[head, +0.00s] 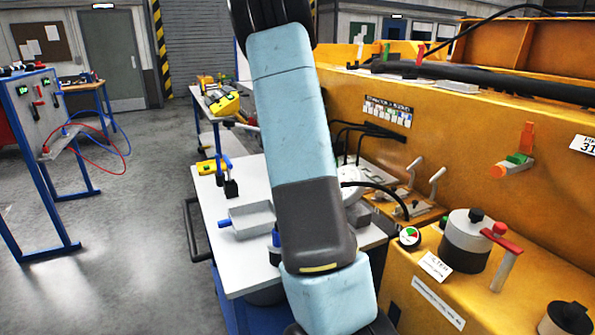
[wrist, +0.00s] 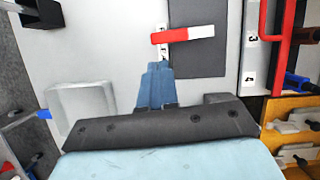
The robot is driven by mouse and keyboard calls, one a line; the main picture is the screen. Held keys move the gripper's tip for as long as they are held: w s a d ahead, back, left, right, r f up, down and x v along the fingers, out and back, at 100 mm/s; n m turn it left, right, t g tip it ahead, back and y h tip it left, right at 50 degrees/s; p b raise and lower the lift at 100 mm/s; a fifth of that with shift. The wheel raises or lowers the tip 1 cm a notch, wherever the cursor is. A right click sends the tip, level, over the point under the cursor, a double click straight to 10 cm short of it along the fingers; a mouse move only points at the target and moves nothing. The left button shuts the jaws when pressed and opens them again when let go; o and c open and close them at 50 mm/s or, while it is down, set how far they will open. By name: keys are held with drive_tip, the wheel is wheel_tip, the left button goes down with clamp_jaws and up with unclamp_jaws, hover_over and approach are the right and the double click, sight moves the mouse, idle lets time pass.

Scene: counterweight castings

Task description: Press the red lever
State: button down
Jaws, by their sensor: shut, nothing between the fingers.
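A lever with a red half and a white half (wrist: 183,34) lies crosswise over a grey panel and a white strip in the wrist view. My gripper (wrist: 156,66) is shut and empty, its blue fingers pointing at this lever, with a small gap in the picture; I cannot tell the depth between them. In the head view my arm hides the fingers and this lever. Another red-topped handle (head: 501,238) stands on the yellow machine (head: 455,135) at the right of the head view. A red bent bar (wrist: 264,40) shows right of the lever in the wrist view.
A grey tray (wrist: 85,108) lies left of my fingers on the pale bench (head: 235,248). Labels marked 3 and 4 (wrist: 251,80) run beside the red bar. A gauge (head: 409,237) and a grey canister (head: 466,240) stand on the machine.

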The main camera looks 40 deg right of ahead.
drive_tip(key=shift+v, duration=1.1)
drive_tip(key=shift+a+r, duration=0.1)
